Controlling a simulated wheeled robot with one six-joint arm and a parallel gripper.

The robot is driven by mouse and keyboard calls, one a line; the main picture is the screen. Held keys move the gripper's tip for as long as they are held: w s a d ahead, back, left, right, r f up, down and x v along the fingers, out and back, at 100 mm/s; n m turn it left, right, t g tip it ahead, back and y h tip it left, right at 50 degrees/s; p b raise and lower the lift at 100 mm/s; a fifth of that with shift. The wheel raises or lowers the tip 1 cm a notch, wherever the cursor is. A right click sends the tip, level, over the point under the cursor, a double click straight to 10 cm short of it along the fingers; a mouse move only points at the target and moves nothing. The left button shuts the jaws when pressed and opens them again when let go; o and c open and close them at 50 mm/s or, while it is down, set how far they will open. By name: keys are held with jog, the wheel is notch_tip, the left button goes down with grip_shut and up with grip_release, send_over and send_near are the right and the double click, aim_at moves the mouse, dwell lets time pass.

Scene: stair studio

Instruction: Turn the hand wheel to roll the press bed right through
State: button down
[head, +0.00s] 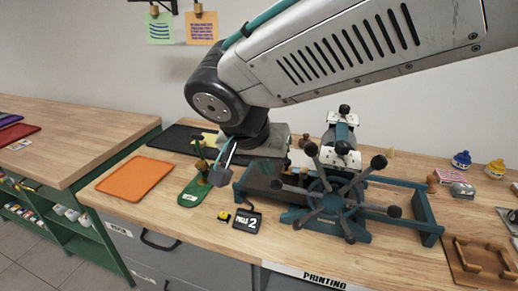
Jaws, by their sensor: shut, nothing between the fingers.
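The teal press (428,222) stands on the wooden bench at the right of centre. Its hand wheel (331,201) faces the front, with several spokes ending in dark round knobs. The press bed (262,182) seems to be the dark flat slab in the left part of the teal frame; its right part is hidden behind the wheel. My gripper (219,173) points down to the left of the press, apart from the wheel. It is shut and empty, and it partly covers a green-based stand behind it.
An orange mat (134,179) lies at the left. A green-based stand (190,194) and a small panel marked 2 (248,221) sit near the front edge. A wooden tray (480,262) and blue and yellow pots (461,160) are at the right.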

aim_at(273, 183)
jog(key=x, duration=0.5)
jog(key=shift+f, duration=0.1)
dwell(0.3)
